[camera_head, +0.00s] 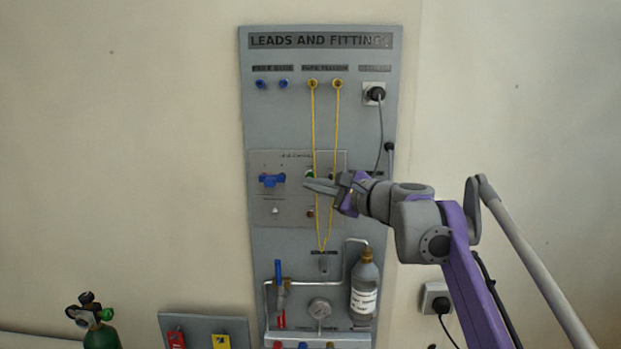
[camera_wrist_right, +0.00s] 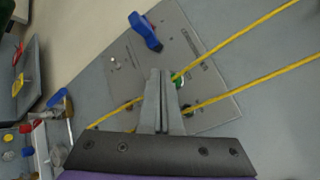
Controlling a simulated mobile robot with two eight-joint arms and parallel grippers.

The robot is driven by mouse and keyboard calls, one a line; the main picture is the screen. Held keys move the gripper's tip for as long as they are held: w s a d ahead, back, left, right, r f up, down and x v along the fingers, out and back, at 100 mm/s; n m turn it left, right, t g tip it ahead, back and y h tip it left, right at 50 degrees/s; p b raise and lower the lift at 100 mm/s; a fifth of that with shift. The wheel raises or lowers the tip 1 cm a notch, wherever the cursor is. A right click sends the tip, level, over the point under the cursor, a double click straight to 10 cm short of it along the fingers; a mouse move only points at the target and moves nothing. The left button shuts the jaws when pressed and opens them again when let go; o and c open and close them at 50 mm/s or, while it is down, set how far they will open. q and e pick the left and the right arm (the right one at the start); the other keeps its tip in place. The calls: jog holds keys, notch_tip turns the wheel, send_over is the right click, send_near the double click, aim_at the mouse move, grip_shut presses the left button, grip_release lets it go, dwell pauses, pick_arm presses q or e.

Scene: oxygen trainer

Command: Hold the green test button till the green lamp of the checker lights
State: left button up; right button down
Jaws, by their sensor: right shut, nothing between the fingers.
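The checker panel (camera_head: 262,205) is set on the grey upright board. A green round part (camera_head: 310,174) shows just above my right gripper's fingertips; another bit of green (camera_head: 332,176) is close to the fingers. I cannot tell which is the test button and which the lamp, or whether either is lit. My right gripper (camera_head: 307,185) is shut and empty, reaching in from the right. In the right wrist view its closed fingertips (camera_wrist_right: 160,72) are over the panel, with green (camera_wrist_right: 179,83) beside them, partly hidden. Contact with the button cannot be told. My left gripper is out of view.
A yellow cord (camera_head: 314,130) hangs in a loop across the panel near my fingers. A blue handle (camera_head: 271,180) and a dark red part (camera_head: 310,212) are on the panel. A bottle (camera_head: 364,290) and gauge (camera_head: 320,308) stand below. The wall at left is clear.

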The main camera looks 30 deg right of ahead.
jog(key=s+a, duration=0.1)
jog(key=s, duration=0.1)
jog(key=s+a, duration=0.1)
jog(key=shift+s+a, duration=0.2)
jog(key=shift+s, duration=0.2)
dwell(0.3)
jog(key=s+a+f+n+g, duration=0.35)
jog(key=a+f+n, duration=0.3)
jog(key=f, duration=0.45)
jog(key=s+a+f+n+g, duration=0.3)
jog(key=s+a+f+n, duration=0.2)
jog(key=a+f, duration=0.45)
jog(key=s+f+n+g+h, duration=0.2)
jog(key=s+f+n, duration=0.4)
jog(key=f, duration=0.6)
jog(key=s+d+f+n+g+h, duration=0.1)
jog(key=s+f+n+g+h, duration=0.1)
jog(key=s+f+n, duration=0.4)
jog(key=s+f, duration=0.3)
jog(key=f, duration=0.3)
jog(key=shift+s, duration=0.25)
jog(key=shift+r, duration=0.1)
